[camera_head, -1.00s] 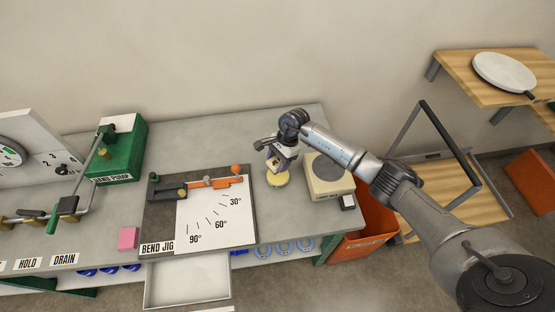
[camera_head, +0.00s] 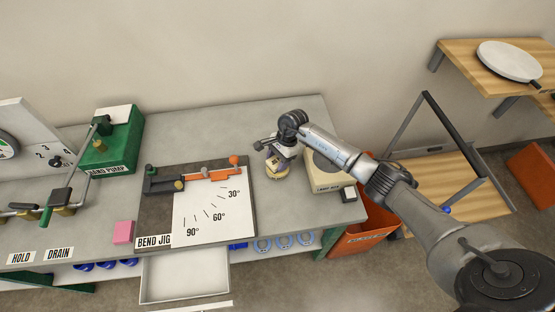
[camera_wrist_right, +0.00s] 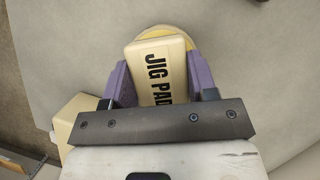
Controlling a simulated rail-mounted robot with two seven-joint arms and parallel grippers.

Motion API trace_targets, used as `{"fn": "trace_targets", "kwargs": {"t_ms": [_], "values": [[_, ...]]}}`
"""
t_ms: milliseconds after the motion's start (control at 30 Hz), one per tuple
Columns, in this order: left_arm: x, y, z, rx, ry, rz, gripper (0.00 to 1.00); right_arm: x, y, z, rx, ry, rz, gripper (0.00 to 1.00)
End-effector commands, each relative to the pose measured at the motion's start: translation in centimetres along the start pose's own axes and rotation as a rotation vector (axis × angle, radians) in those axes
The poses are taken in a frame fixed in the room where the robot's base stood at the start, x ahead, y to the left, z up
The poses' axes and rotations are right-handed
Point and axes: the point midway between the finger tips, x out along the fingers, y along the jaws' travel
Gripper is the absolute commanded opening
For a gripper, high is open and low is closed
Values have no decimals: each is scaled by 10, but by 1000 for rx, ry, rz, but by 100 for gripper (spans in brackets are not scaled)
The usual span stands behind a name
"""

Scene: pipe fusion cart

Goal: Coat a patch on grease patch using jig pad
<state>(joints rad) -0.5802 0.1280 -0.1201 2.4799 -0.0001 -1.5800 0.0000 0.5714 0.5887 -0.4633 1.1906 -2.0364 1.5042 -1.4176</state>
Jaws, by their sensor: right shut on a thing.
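My right gripper (camera_head: 276,165) reaches over the grey bench between the bend jig and a cream box. It is shut on the jig pad (camera_wrist_right: 162,68), a cream block lettered JIG PAD, held between purple fingers in the right wrist view. A round pale-yellow patch (camera_wrist_right: 183,33) shows behind the pad's far end, and a bit of it shows under the gripper in the head view (camera_head: 275,176). The gripper and pad cover most of it. I cannot tell whether pad and patch touch. My left gripper is not in view.
The bend jig (camera_head: 155,210), with its angle board, lies left of the gripper. The cream box (camera_head: 329,176) stands close on the right. A pink block (camera_head: 123,232) and a green hand pump (camera_head: 113,145) are further left. The bench behind the jig is clear.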

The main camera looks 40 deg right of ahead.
Motion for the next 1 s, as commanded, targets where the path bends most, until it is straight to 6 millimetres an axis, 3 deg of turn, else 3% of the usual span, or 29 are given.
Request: {"fn": "trace_targets", "kwargs": {"t_ms": [1000], "values": [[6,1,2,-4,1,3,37,5,0,-2,0,0,0,34]]}}
